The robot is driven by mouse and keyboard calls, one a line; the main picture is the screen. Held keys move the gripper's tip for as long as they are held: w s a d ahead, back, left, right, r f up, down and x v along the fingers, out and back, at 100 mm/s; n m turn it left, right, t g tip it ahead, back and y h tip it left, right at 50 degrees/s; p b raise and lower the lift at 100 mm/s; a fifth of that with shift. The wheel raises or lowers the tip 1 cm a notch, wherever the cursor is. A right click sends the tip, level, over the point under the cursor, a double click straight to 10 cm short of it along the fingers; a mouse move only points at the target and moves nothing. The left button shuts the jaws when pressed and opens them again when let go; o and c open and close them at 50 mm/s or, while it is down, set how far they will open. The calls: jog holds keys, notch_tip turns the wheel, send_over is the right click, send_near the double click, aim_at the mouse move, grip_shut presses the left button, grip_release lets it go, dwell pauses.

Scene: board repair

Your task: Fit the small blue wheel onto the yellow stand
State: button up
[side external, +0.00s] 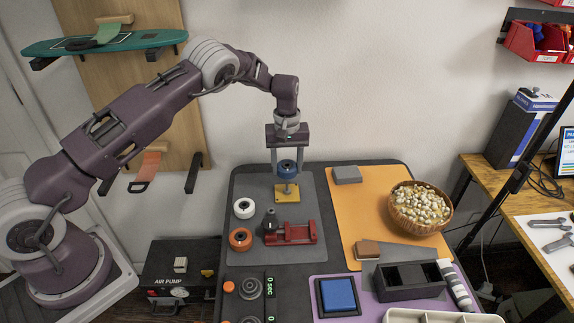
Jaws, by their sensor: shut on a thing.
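The small blue wheel (287,168) is between the fingers of my gripper (287,166), which points straight down and is shut on it. The yellow stand (294,199) is a flat square plate with a short post, on the grey mat. The wheel is directly above the plate in the picture, at about the top of the post. I cannot tell whether the post has entered the wheel's hole. The wheel looks level.
A white wheel (244,208) and an orange wheel (240,239) lie left of the stand. A red tool (297,234) is close in front of it. A grey block (347,174) and a bowl of popcorn-like pieces (420,207) are on the orange mat (362,205).

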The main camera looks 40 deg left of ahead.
aim_at(287, 190)
jog(key=shift+f, duration=2.7)
jog(key=shift+f, duration=0.55)
jog(key=o, duration=1.2)
jog(key=shift+r, duration=5.5)
